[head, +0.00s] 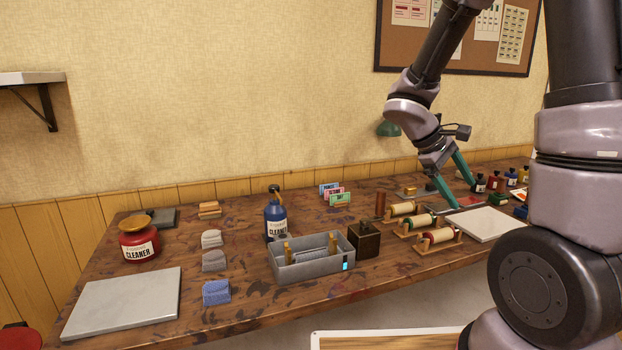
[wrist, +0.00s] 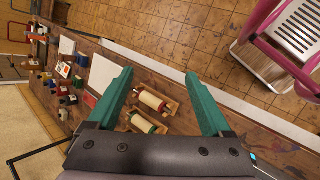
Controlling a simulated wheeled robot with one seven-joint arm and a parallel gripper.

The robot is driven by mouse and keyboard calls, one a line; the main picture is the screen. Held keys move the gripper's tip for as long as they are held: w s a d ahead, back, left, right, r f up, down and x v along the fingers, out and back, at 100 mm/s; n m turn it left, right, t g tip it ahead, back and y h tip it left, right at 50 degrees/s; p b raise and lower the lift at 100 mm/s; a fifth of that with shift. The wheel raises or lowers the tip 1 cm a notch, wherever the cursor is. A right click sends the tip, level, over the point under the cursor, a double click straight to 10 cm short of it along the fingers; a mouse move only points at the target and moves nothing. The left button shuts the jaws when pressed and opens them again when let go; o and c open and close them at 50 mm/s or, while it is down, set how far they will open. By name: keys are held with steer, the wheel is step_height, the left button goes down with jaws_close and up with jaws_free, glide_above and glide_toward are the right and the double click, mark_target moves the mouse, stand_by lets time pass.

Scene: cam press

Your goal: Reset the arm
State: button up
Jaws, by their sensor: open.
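My gripper (head: 455,188) has two teal fingers, spread apart with nothing between them. It hangs over the right part of the workbench (head: 150,310), near a white slab (head: 487,223) and the rollers. In the wrist view my gripper (wrist: 160,90) points at the bench, with two rollers (wrist: 152,101) on wooden stands showing beyond and between the fingers. My arm reaches in from the upper right and is bent down at the wrist.
Rollers on stands (head: 437,237) sit at mid-bench. A grey tray (head: 300,265), a blue cleaner bottle (head: 276,222) and a red cleaner jar (head: 138,240) stand further left. Ink bottles (head: 494,181) crowd the far right. In the wrist view, a pink-framed cart (wrist: 270,50) stands on the floor.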

steer(key=s+a+r+m+t+y, duration=0.3)
steer(key=s+a+r+m+y, duration=0.1)
steer(key=r, duration=0.4)
steer(key=s+a+r+m+t+y, duration=0.4)
steer(key=s+a+r+m+y, duration=0.1)
steer(key=r, duration=0.4)
steer(key=shift+s+r+m+y, duration=0.3)
steer(key=shift+s+m, duration=0.4)
steer(key=shift+s, duration=0.1)
